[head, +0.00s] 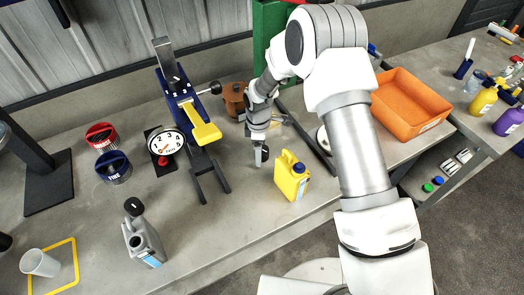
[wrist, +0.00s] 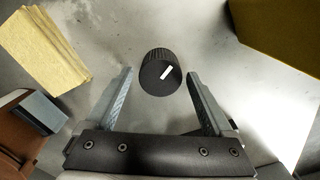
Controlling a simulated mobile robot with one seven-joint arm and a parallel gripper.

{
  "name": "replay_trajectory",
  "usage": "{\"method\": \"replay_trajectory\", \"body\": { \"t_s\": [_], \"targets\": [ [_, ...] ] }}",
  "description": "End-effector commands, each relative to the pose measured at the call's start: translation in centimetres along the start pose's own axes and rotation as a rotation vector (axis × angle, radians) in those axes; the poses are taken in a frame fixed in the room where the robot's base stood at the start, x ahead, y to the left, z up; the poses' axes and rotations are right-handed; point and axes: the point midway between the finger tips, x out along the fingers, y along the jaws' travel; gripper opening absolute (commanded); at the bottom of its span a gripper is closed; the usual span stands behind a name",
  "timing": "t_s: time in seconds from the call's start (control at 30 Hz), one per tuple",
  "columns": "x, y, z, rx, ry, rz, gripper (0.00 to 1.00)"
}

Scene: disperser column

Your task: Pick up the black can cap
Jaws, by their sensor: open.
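The black can cap (wrist: 160,73) is a short ribbed cylinder with a white mark, on the grey bench top in the wrist view. My gripper (wrist: 161,82) is open, with one finger to the left of the cap and one to the right. Gaps show between the cap and both fingers, and nothing is held. In the head view my gripper (head: 260,154) points down close to the bench, left of the yellow canister (head: 292,176). I cannot make out the cap in the head view; the gripper seems to hide it.
The yellow canister's side (wrist: 285,32) fills the upper right of the wrist view. A stack of yellow cloths or sponges (wrist: 42,45) lies upper left.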

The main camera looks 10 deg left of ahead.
Motion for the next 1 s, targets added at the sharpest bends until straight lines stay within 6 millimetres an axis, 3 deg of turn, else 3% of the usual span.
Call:
{"method": "replay_trajectory", "body": {
  "t_s": [0.17,0.2,0.63,0.87,1.0],
  "targets": [
    [0.0,0.0,0.0,0.000,0.000,0.001,0.87],
    [0.0,0.0,0.0,0.000,0.000,0.001,0.83],
    [0.0,0.0,0.0,0.001,0.000,0.001,0.07],
    [-0.1,0.0,0.0,0.001,0.001,0.001,0.06],
    [-1.4,0.1,0.0,0.002,0.002,0.003,0.06]
  ]
}}
